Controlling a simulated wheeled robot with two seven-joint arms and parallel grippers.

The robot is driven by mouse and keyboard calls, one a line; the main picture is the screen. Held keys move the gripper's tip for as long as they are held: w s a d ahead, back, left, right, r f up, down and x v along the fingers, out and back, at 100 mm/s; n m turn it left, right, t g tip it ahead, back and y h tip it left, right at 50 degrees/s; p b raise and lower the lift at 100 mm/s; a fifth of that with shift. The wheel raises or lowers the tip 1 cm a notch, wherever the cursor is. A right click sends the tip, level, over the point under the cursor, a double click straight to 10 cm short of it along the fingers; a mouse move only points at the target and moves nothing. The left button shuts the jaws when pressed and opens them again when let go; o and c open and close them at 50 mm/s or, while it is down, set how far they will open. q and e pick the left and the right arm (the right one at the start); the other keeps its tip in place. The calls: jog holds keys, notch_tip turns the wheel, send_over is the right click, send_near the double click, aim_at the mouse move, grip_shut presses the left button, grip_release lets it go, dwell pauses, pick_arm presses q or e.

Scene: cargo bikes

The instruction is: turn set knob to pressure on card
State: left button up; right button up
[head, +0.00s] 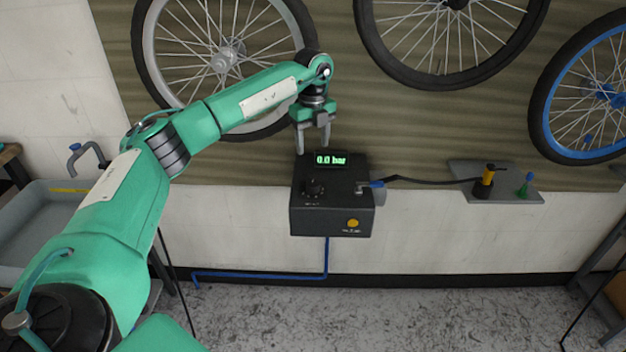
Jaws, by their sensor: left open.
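A black box (333,220) is fixed to the wall in the middle of the head view. Its green display (330,160) reads 0.0 bar. A small black set knob (314,188) sits on the left of its top face. A yellow button (353,223) is on its front. My left gripper (313,148) is open and empty, fingers pointing down, just above the box's back left edge and apart from the knob. My right gripper is out of view. I see no card with a pressure on it.
Bike wheels (225,60) hang on the board behind. A grey basin (40,225) stands at left. The floor in front is clear.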

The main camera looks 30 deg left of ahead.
aim_at(313, 183)
pick_arm(q)
notch_tip(313, 183, down, 13)
jog(key=shift+r+p, duration=0.1)
jog(key=shift+p, duration=0.6)
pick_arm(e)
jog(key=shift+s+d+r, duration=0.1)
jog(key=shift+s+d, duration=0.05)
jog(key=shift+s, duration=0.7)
pick_arm(q)
jog(key=shift+c, duration=0.4)
jog(key=c, duration=0.9)
